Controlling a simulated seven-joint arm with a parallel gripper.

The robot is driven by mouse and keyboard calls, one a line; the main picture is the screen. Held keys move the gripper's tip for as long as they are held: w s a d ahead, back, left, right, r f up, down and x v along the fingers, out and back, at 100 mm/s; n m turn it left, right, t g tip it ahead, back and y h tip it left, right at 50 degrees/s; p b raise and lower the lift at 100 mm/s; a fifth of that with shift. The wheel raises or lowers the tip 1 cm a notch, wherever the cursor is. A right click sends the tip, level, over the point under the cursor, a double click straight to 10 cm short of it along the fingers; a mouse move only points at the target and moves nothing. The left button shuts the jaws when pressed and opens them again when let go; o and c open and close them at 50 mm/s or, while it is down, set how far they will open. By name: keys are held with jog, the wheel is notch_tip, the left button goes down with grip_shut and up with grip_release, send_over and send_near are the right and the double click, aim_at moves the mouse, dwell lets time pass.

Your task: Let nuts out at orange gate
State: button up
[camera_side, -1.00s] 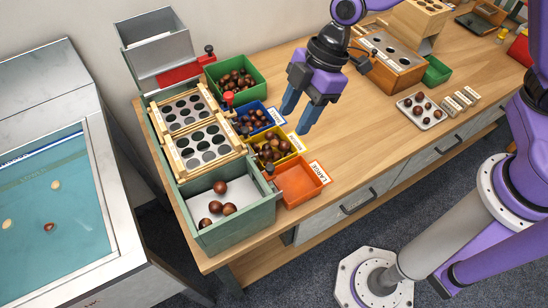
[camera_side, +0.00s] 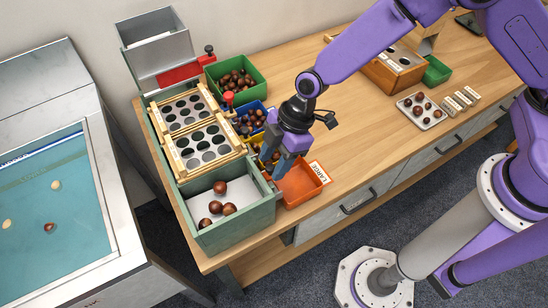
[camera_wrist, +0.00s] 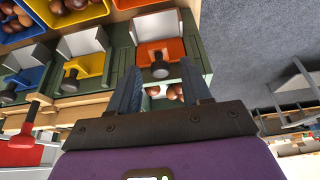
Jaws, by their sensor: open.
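The orange bin (camera_side: 300,186), marked LARGE, sits empty at the front right of the sorter (camera_side: 253,215). Several chestnuts (camera_side: 216,205) lie in the sorter's front compartment and partly show between my fingers in the wrist view (camera_wrist: 172,92). My gripper (camera_side: 272,168) is open, pointing down at the sorter's side by the orange bin. In the wrist view, the dark gate knob (camera_wrist: 160,69) at the orange bin's chute (camera_wrist: 156,26) shows between my open fingers (camera_wrist: 160,82). I cannot tell whether they touch it. In the side view my fingers hide that knob.
The yellow bin (camera_wrist: 82,68) and blue bin (camera_wrist: 30,77), both with nuts, have their own knobs close beside my gripper. A green bin (camera_side: 263,77) of nuts stands farther back. A tray of nuts (camera_side: 441,113) and small blocks lie right. The middle tabletop is clear.

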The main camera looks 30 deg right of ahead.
grip_shut()
jog(key=shift+r, duration=1.8)
grip_release()
jog(key=v, duration=1.7)
jog(key=shift+d+r, duration=0.15)
